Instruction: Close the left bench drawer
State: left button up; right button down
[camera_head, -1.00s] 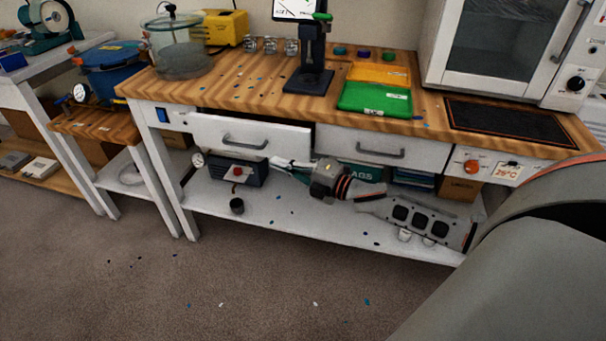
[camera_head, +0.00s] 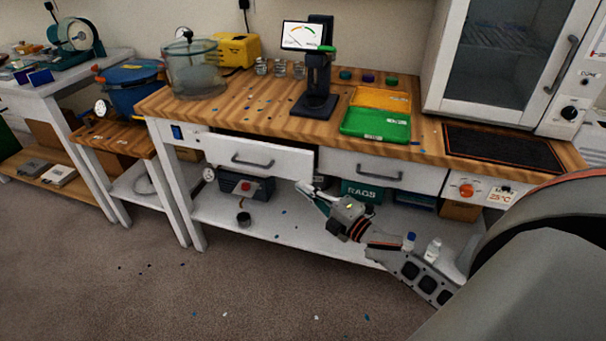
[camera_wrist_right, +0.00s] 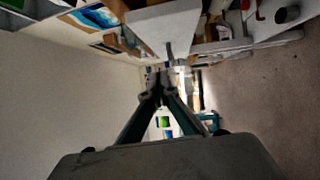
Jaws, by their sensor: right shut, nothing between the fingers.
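The left bench drawer (camera_head: 225,152) has a white front with a grey bar handle (camera_head: 252,161). It stands partly open, its front sticking out past the right drawer, with a dark gap along its top. My right gripper (camera_head: 304,188) is shut and empty, just below and near the drawer front's lower right corner, apart from the handle. In the right wrist view the shut fingertips (camera_wrist_right: 161,84) point toward a white panel (camera_wrist_right: 165,25) with a handle, which seems to be the drawer front. Whether they touch it I cannot tell. My left gripper is not in view.
The right drawer (camera_head: 345,168) is shut flush. The lower shelf (camera_head: 270,225) holds a dark box with a red knob (camera_head: 246,187), a green rags box (camera_head: 362,191) and small bottles. The wooden benchtop (camera_head: 240,115) carries trays and a stand.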

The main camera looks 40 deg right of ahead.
jog(key=r+m+h+p, duration=0.1)
jog(key=h, duration=0.1)
jog(key=m+g+h+p, duration=0.1)
jog(key=m+h+p, duration=0.2)
jog(key=h, duration=0.1)
send_near(282, 158)
notch_tip(282, 158, down, 3)
jog(key=w, duration=0.1)
jog(key=w+d, duration=0.1)
jog(key=shift+w+d+f, duration=0.1)
jog(key=shift+w+d, duration=0.15)
jog(key=shift+w, duration=0.15)
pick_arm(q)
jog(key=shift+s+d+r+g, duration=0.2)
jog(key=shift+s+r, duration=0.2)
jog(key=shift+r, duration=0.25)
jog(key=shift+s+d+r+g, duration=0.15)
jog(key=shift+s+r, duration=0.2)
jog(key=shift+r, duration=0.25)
pick_arm(e)
jog(key=shift+w+d, duration=0.3)
jog(key=shift+d, duration=0.15)
